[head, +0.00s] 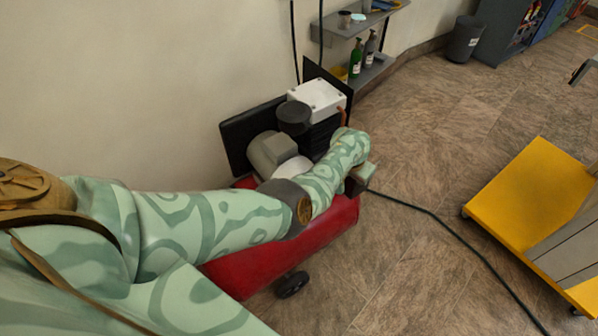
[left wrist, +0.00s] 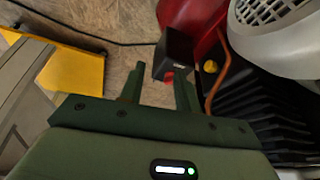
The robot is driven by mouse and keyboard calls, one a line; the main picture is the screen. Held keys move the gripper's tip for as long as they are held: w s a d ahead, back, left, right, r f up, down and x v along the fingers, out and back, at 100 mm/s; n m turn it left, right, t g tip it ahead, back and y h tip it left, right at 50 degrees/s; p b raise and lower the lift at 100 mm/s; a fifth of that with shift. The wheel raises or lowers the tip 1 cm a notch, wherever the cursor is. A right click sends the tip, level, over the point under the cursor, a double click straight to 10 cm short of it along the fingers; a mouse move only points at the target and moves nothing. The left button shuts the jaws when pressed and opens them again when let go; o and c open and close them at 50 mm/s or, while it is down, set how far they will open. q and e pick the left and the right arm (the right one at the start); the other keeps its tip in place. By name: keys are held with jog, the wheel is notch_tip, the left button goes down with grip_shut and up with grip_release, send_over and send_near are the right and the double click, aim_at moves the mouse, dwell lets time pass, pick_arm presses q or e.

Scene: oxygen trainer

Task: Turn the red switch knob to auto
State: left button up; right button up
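The red switch knob (left wrist: 169,76) shows in the left wrist view as a small red patch under a black switch box (left wrist: 175,48). My left gripper (left wrist: 158,76) has its two fingers apart, with a gap between them. The knob appears near the right finger's tip; I cannot tell whether they touch. The knob's markings and its setting cannot be read. In the head view my left arm reaches across the compressor's red tank (head: 240,262), and its hand is beside the black box at the tank's right end. The knob is hidden there. My right gripper is in neither view.
The compressor's grey motor (head: 272,152) and black filter (head: 294,117) stand beside my forearm, against the wall. An orange pipe (left wrist: 218,75) and a yellow part (left wrist: 210,66) are close to the box. A black cable (head: 440,222) crosses the floor towards a yellow cart (head: 525,190).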

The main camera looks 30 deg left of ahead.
pick_arm(q)
jog(key=s+a+f, duration=0.1)
jog(key=s+f, duration=0.9)
jog(key=s+a+f, duration=0.2)
jog(key=s+f, duration=0.7)
jog(key=s, duration=0.2)
jog(key=shift+s+a+f+y, duration=0.25)
jog(key=shift+s+f+y, duration=0.05)
jog(key=shift+f, duration=0.05)
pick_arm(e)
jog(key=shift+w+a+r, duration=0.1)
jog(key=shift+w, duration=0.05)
